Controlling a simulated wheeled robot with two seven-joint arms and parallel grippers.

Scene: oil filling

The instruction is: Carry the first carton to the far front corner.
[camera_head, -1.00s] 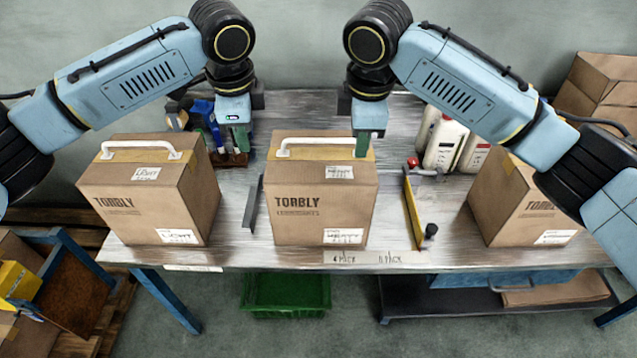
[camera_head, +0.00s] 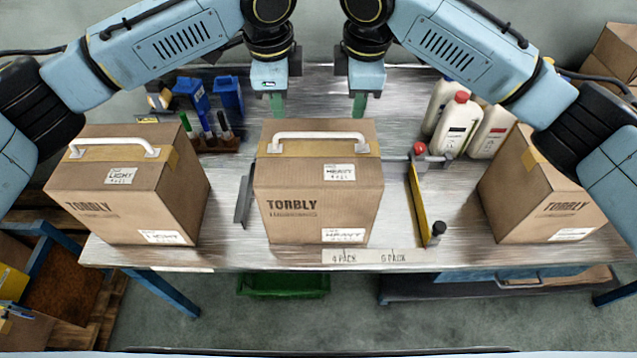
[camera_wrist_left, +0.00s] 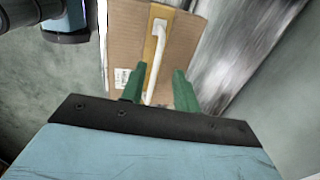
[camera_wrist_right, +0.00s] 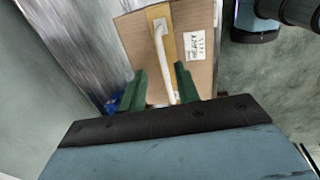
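The middle carton (camera_head: 325,190), brown and marked TORBLY and HEAVY, stands upright on the table, with a white handle (camera_head: 320,135) on its taped top. My left gripper (camera_head: 278,104) and right gripper (camera_head: 358,105) point down near its far edge, one toward each end of the handle. In the left wrist view, the green fingers (camera_wrist_left: 158,80) are apart with the handle (camera_wrist_left: 154,65) showing between them. In the right wrist view, the fingers (camera_wrist_right: 160,78) are also apart, with the handle (camera_wrist_right: 162,50) between and beyond them. Contact with the handle is not visible.
A LIGHT carton (camera_head: 130,200) stands left and another carton (camera_head: 530,200) right. Blue bins (camera_head: 228,97), a rack of markers, white bottles (camera_head: 457,125) and a yellow bar (camera_head: 418,205) surround the middle carton.

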